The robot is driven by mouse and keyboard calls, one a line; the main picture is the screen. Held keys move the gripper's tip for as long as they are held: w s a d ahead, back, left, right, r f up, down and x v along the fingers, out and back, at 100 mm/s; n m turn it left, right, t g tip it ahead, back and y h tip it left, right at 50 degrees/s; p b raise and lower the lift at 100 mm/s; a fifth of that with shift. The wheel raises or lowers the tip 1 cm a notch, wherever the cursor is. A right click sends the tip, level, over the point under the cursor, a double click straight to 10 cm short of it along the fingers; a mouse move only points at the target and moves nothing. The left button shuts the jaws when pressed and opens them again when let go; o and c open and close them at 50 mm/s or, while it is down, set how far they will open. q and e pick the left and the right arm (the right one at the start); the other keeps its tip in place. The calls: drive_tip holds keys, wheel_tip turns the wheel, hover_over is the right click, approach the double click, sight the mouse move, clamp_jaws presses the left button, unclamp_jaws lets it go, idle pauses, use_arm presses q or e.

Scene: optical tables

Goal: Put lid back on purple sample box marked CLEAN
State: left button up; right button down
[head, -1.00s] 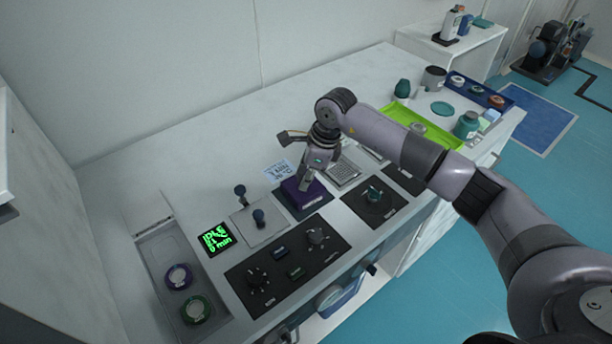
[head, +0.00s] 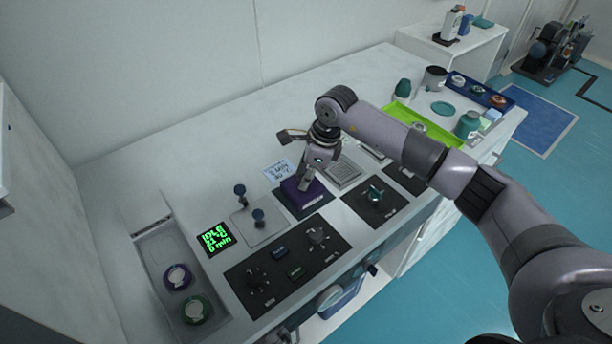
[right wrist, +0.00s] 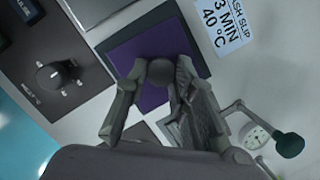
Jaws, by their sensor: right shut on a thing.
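The purple sample box (head: 314,199) sits on a dark pad at the middle of the bench, with a pale label on its front. My right gripper (head: 305,184) is right over it, pointing down. In the right wrist view, my right gripper (right wrist: 160,76) is shut on the dark round knob of the purple lid (right wrist: 147,45). The lid lies over the box. The gripper hides part of it, and I cannot tell whether it is fully seated. My left gripper is out of view.
A wash-slip card (head: 279,170) lies behind the box. A knob panel (head: 282,266) is in front. A lime tray (head: 397,113) stands at right. The bench behind is clear.

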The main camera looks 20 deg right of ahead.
drive_tip(key=shift+f+b, duration=0.2)
drive_tip(key=shift+b, duration=0.4)
idle(1.1)
drive_tip(key=c, duration=1.3)
unclamp_jaws()
drive_tip(key=shift+o, duration=0.6)
drive_tip(key=o, duration=0.4)
drive_tip(key=shift+r, duration=0.1)
drive_tip(key=shift+r+p, duration=1.75)
drive_tip(key=shift+r, duration=1.7)
